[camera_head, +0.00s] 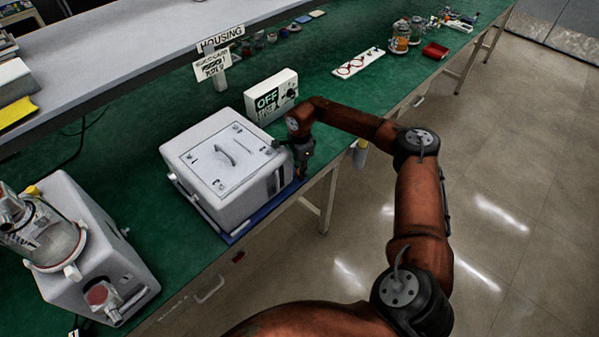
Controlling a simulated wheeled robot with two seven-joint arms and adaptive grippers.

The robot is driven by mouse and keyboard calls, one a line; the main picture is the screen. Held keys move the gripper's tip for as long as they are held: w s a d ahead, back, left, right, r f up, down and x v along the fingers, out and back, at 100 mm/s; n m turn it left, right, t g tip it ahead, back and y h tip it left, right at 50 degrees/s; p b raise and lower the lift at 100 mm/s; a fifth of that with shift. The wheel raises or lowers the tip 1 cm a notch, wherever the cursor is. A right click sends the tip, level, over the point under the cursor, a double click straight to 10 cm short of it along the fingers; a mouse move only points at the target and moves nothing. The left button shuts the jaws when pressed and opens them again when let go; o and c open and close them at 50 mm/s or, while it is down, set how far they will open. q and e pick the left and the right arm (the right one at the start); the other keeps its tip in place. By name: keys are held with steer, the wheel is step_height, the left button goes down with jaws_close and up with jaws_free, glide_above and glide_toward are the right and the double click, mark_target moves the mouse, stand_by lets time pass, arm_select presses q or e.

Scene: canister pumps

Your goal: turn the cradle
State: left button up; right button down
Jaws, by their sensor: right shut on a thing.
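A white box-shaped unit with a handle on its lid (222,158) sits on the green bench top on a blue base (240,235). A pale bar (200,205) runs along its near left side; I take this bar and the base to be the cradle, but cannot be sure. My right gripper (301,172) is at the right side of the white unit, low by the blue base. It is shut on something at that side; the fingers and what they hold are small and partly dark. My left gripper is not in view.
A white box reading OFF (271,97) stands behind the unit, with a HOUSING sign (221,39) nearby. Another white machine with a glass vessel (85,245) stands at the left. A white board with red rings (358,63), jars (401,36) and a red tray (435,51) lie farther right.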

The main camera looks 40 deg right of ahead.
steer(key=shift+w+d+r, duration=0.15)
steer(key=shift+w, duration=0.1)
steer(key=c, duration=1.9)
jaws_free()
steer(key=shift+o, duration=0.9)
step_height(320, 180, up, 12)
